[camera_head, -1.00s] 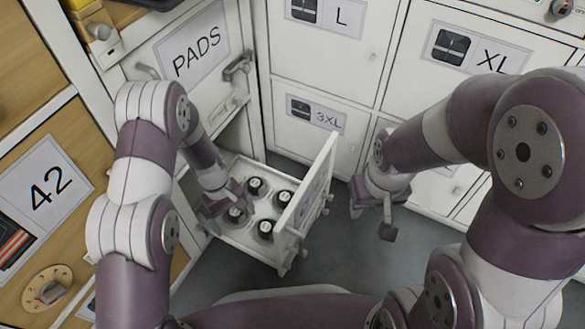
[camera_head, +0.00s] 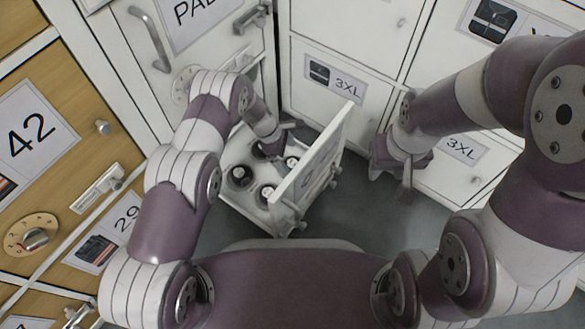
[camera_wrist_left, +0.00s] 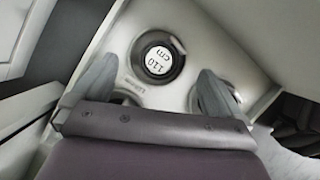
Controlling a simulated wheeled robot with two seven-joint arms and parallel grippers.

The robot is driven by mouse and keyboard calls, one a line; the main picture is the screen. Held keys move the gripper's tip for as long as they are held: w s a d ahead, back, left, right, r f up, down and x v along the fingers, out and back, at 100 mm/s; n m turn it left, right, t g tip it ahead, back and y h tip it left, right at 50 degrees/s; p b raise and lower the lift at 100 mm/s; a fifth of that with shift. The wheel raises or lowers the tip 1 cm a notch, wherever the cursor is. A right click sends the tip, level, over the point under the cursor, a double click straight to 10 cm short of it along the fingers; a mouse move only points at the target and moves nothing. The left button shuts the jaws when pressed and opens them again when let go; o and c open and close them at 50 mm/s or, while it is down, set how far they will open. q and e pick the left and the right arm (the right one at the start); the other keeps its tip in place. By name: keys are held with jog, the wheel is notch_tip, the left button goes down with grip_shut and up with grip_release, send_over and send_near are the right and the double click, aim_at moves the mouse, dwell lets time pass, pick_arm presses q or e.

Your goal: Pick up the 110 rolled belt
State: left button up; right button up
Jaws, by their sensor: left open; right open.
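The 110 rolled belt (camera_wrist_left: 158,58) is a dark roll with a round white "110 cm" label. In the left wrist view it lies in a drawer corner, between and beyond the fingertips of my open left gripper (camera_wrist_left: 156,68), with no visible contact. In the head view my left gripper (camera_head: 279,138) is over the far part of the open drawer (camera_head: 232,203), partly covering the far roll. The labels there are too small to read. My right gripper (camera_head: 405,180) is open and empty, right of the drawer.
Another roll (camera_wrist_left: 215,98) is partly hidden behind a left finger. Other rolls (camera_head: 240,176) stand in the drawer, whose raised front panel (camera_head: 310,170) is on the right. Cabinet doors, including one marked 3XL (camera_head: 335,82), stand behind. Grey floor (camera_head: 350,215) is free beyond the panel.

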aim_at(292, 163)
pick_arm(q)
jog(key=b+x, duration=0.2)
jog(key=x, duration=0.2)
jog(key=shift+w+a+f+b, duration=0.1)
jog(key=shift+a+f+b, duration=0.2)
jog(key=shift+b, duration=0.1)
jog(key=shift+d, duration=0.15)
jog(key=shift+r, duration=0.15)
jog(key=c, duration=1.2)
pick_arm(e)
notch_tip(292, 163, down, 4)
jog(key=shift+r, duration=0.15)
